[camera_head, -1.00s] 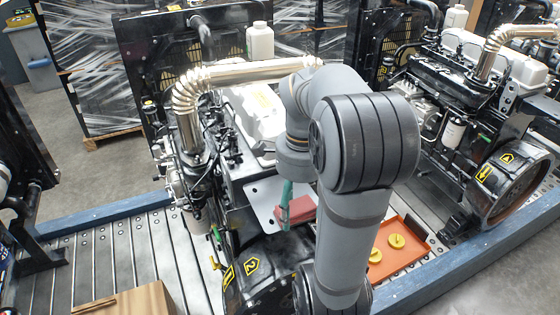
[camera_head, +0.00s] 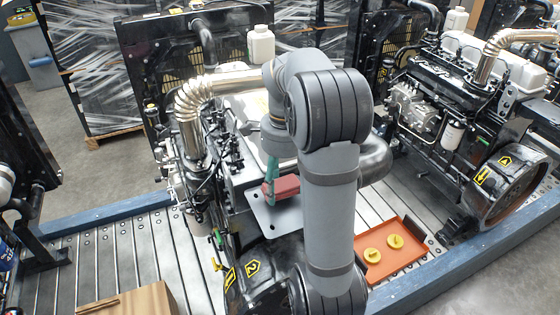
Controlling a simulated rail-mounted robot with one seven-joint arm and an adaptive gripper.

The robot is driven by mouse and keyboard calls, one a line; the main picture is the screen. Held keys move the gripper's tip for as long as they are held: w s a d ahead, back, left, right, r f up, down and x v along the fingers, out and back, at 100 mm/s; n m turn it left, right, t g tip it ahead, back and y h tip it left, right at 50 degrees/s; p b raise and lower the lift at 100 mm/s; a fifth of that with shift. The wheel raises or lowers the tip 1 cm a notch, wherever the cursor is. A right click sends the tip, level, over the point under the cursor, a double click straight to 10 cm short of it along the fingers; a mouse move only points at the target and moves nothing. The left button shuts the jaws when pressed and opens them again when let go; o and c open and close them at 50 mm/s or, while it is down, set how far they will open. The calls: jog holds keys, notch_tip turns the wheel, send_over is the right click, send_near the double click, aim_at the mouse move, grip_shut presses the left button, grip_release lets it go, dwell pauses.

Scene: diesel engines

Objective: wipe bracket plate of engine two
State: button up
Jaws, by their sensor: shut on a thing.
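Engine two, marked by a yellow "2" label (camera_head: 252,267), stands in the middle. Its grey bracket plate (camera_head: 272,222) is a flat plate with holes, partly covered by my arm. My gripper (camera_head: 270,188), with teal fingers, points down over the plate and is shut on a red block-like wiping pad (camera_head: 284,188). The pad is over the far part of the plate; I cannot tell whether it touches the surface. My arm hides the plate's right side.
An orange tray (camera_head: 412,262) with two yellow caps (camera_head: 395,241) lies right of my arm. A polished exhaust pipe (camera_head: 187,110) rises left of the gripper. A white bottle (camera_head: 260,45) stands behind.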

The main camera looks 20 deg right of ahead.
notch_tip(320, 180, up, 3)
jog(key=shift+s+p, duration=0.15)
jog(key=shift+p, duration=0.85)
jog(key=shift+r+p, duration=0.6)
jog(key=shift+r, duration=0.1)
jog(key=shift+r+p, duration=0.75)
jog(key=shift+r, duration=0.2)
jog(key=shift+c, duration=0.2)
jog(key=shift+o, duration=0.2)
jog(key=shift+f, duration=0.1)
